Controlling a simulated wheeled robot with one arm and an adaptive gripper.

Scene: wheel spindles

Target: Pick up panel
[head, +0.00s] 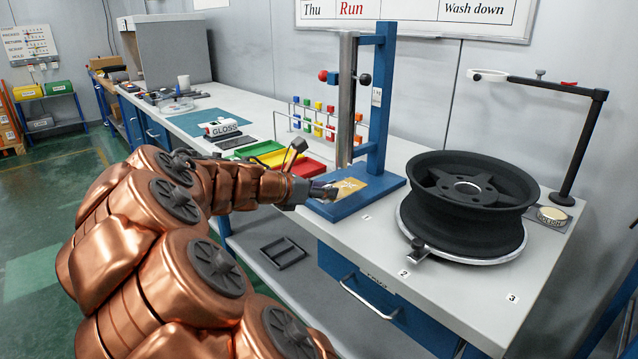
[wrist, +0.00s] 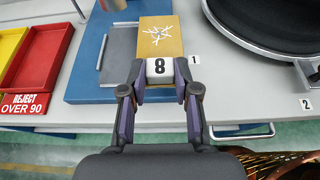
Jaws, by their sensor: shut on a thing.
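My gripper (wrist: 161,70) is shut on the white end block, one finger on each side. In the head view my gripper (head: 326,191) reaches the panel's near left edge. I cannot tell whether the panel touches the blue base (wrist: 88,85) or is slightly above it.
A black wheel (head: 466,190) sits on a round turntable to the right. The stand's blue post (head: 381,90) and steel column (head: 347,95) rise behind the panel. Red (head: 306,168), yellow and green trays lie to the left. The bench's front edge is close below.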

